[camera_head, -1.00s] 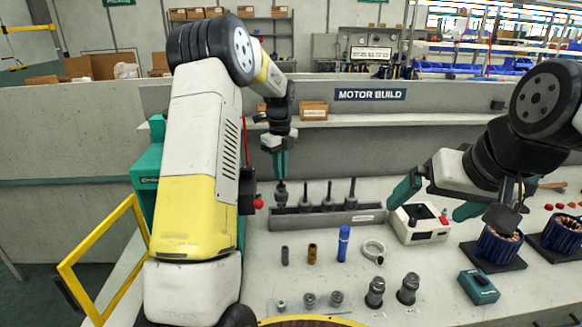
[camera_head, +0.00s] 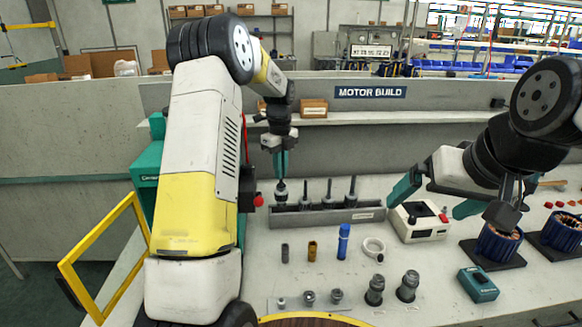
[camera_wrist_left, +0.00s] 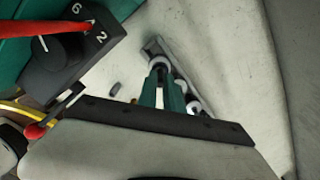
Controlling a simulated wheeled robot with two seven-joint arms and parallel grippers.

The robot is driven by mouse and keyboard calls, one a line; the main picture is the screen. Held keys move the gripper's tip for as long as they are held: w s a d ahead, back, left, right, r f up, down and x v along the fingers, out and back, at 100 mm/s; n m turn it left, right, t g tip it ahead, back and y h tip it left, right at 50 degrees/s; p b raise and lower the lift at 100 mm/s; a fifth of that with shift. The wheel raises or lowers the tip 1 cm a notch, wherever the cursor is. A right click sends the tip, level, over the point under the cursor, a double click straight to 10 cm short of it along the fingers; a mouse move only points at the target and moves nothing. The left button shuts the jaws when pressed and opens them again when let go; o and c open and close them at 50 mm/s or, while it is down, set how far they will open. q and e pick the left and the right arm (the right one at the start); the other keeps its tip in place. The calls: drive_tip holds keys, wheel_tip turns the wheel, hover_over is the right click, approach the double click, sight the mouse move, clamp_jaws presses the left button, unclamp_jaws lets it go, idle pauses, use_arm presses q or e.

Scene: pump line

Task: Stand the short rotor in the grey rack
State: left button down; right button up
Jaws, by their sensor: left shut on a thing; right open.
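The grey rack (camera_head: 341,215) is a long low block on the bench, with several rotors standing upright in it, shafts up. My left gripper (camera_head: 280,176) is over the rack's left end, shut on a short rotor (camera_head: 281,192). The rotor is upright, at or just above the left end; I cannot tell if it is seated. In the left wrist view, the green fingers of my left gripper (camera_wrist_left: 162,92) point at the rack (camera_wrist_left: 154,47) and hide most of the rotor.
The white box with a red button (camera_head: 418,222) stands right of the rack. Small cylinders, a blue tube (camera_head: 343,241) and a ring (camera_head: 374,247) stand in front. Blue stators (camera_head: 497,243) are at right. A green machine with a dial (camera_wrist_left: 60,62) is close to my left arm.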

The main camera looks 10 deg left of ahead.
use_arm(q)
drive_tip(key=shift+f, duration=1.9)
drive_tip(key=c, duration=1.2)
unclamp_jaws()
drive_tip(key=shift+o, duration=0.2)
